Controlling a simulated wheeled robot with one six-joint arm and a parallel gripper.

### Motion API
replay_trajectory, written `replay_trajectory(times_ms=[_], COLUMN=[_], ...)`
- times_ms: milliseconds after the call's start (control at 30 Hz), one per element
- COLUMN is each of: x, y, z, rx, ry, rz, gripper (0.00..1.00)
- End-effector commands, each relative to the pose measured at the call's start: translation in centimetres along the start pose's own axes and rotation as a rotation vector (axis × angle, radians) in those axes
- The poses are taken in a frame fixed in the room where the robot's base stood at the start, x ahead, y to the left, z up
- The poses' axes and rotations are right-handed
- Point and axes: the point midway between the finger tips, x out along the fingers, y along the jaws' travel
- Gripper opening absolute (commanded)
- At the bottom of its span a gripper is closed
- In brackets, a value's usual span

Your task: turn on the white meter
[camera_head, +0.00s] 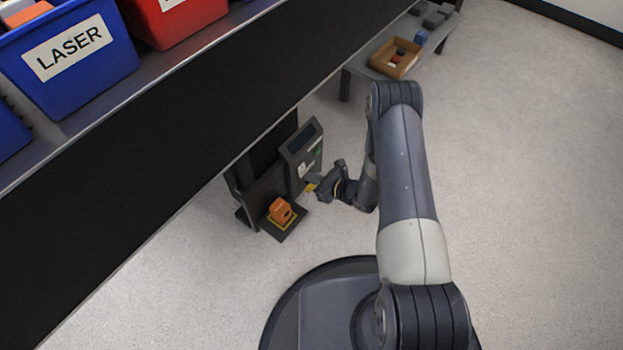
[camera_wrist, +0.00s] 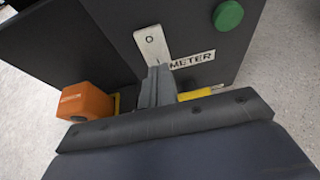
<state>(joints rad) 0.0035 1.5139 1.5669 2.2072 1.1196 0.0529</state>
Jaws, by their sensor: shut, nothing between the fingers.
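A dark grey instrument (camera_head: 302,158) with a slanted dark screen stands beside the dark bench side. In the wrist view its dark front panel (camera_wrist: 105,40) carries a white switch piece (camera_wrist: 152,43) marked "O". A label reading "METER" (camera_wrist: 193,59) is beside the switch, and a round green button (camera_wrist: 228,15) is to the upper right. My gripper (camera_head: 314,182) is at the panel's lower front. In the wrist view my gripper (camera_wrist: 158,72) is shut and empty, its tips at the switch's lower end. I cannot tell whether they touch it.
An orange block (camera_head: 281,211) sits on a dark, yellow-marked platform (camera_head: 289,230) below the instrument; it also shows in the wrist view (camera_wrist: 86,102). A shelf above holds a blue "LASER" bin (camera_head: 100,85) and a red bin (camera_head: 160,30). The floor at right is clear.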

Motion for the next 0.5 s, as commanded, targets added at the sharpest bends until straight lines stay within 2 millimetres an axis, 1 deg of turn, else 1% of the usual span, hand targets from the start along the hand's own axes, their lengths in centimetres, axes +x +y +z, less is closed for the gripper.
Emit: replay_trajectory(times_ms=[100,500], x=[0.52,0.67], y=[0.03,0.00], z=[0.16,0.15], rx=[0.001,0.001], ry=[-0.001,0.000], rz=[0.000,0.000], gripper=[0.00,0.00])
